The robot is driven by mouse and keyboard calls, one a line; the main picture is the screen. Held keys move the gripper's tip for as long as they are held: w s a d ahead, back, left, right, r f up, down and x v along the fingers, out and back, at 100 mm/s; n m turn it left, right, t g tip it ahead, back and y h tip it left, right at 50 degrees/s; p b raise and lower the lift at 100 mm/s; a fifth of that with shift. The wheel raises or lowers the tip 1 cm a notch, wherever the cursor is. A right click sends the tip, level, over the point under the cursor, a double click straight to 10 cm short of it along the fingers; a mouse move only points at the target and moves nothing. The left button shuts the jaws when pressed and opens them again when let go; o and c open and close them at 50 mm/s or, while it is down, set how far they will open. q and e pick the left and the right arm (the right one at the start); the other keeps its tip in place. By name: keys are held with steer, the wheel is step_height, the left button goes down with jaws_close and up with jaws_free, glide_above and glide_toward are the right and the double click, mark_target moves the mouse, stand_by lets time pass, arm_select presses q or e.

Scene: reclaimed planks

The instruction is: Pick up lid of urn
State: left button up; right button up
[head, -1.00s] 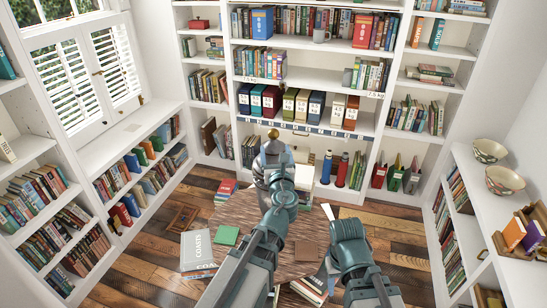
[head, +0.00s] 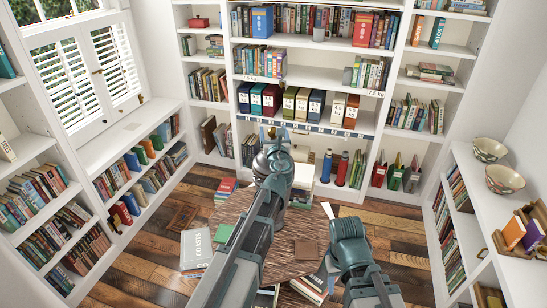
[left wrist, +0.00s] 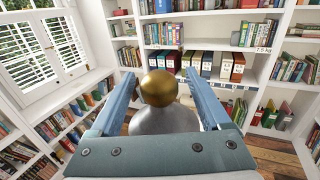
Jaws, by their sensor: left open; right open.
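The urn's lid (left wrist: 160,122) is a grey dome with a round gold knob (left wrist: 159,88), seen in the left wrist view. My left gripper (head: 273,134) is open, with one blue finger on each side of the knob. I cannot tell whether the fingers touch it. In the head view, the grey urn (head: 259,163) stands on the round wooden table (head: 290,248), mostly hidden behind my left gripper and wrist. My right gripper (head: 327,211) is low over the table's right side, away from the urn, with its fingers barely showing.
A white box-like thing (head: 303,176) is right of the urn. Bookshelves (head: 250,60) surround the area; plank floor (head: 395,245) is open at right.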

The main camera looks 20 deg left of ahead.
arm_select(q)
steer(key=shift+x, duration=1.1)
steer(key=shift+s, duration=0.15)
jaws_close()
stand_by(0.4)
